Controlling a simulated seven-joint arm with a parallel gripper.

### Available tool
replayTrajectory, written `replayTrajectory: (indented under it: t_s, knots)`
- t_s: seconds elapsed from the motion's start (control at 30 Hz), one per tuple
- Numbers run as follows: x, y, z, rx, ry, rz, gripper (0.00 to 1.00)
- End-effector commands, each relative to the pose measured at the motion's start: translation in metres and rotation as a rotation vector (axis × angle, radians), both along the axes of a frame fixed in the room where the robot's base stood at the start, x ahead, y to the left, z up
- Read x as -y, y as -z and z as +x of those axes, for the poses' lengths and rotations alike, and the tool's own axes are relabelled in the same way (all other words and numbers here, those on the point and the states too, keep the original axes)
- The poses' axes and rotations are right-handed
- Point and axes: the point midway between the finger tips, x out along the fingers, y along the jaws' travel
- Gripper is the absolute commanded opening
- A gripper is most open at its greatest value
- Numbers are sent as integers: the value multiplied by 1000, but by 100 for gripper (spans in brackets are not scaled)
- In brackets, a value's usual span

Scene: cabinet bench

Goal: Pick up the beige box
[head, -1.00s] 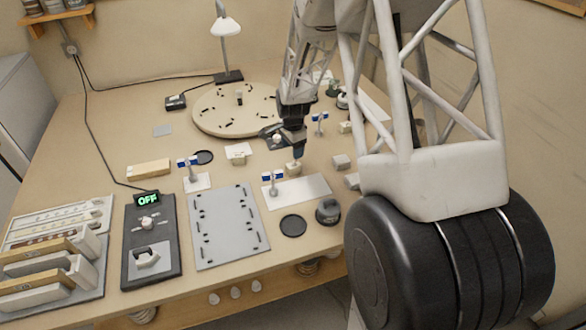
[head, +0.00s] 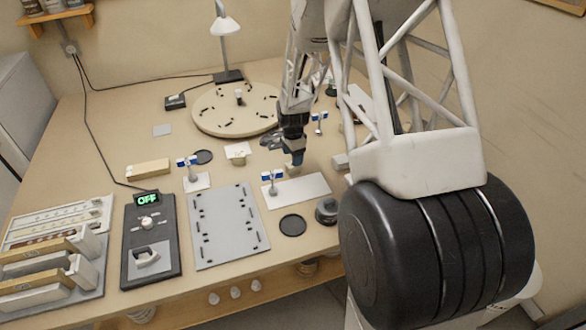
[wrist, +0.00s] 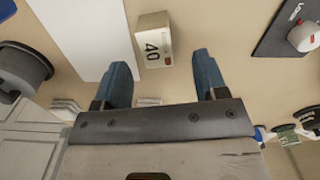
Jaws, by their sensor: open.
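A small beige box (wrist: 153,40) with a "40" printed on its label lies on the bench in the wrist view, just beyond the fingertips and between their lines. My gripper (wrist: 162,60) is open and empty, with its two blue fingers apart. In the head view my gripper (head: 297,160) points down by the far edge of a white plate (head: 312,187). The box (head: 292,170) is mostly hidden there behind the gripper. I cannot tell the height of the fingertips above the bench.
The white plate also shows left of the box in the wrist view (wrist: 82,35). A blue-and-white flag stand (head: 272,183) is close to the gripper. A longer beige block (head: 148,168) lies far left. A grey slotted board (head: 228,225) and a round turntable (head: 238,110) are nearby.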

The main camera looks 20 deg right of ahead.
Motion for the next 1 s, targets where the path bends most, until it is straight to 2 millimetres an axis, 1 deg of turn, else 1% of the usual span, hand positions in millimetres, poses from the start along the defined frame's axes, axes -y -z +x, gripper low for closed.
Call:
replayTrajectory:
  t_s: [0.3,0.43,0.8,1.0]
  knots:
    - [0,1,0,0,0,0,66]
    - [0,6,-1,-1,0,0,66]
    - [0,43,-5,-2,0,0,66]
    - [0,52,-4,1,0,0,66]
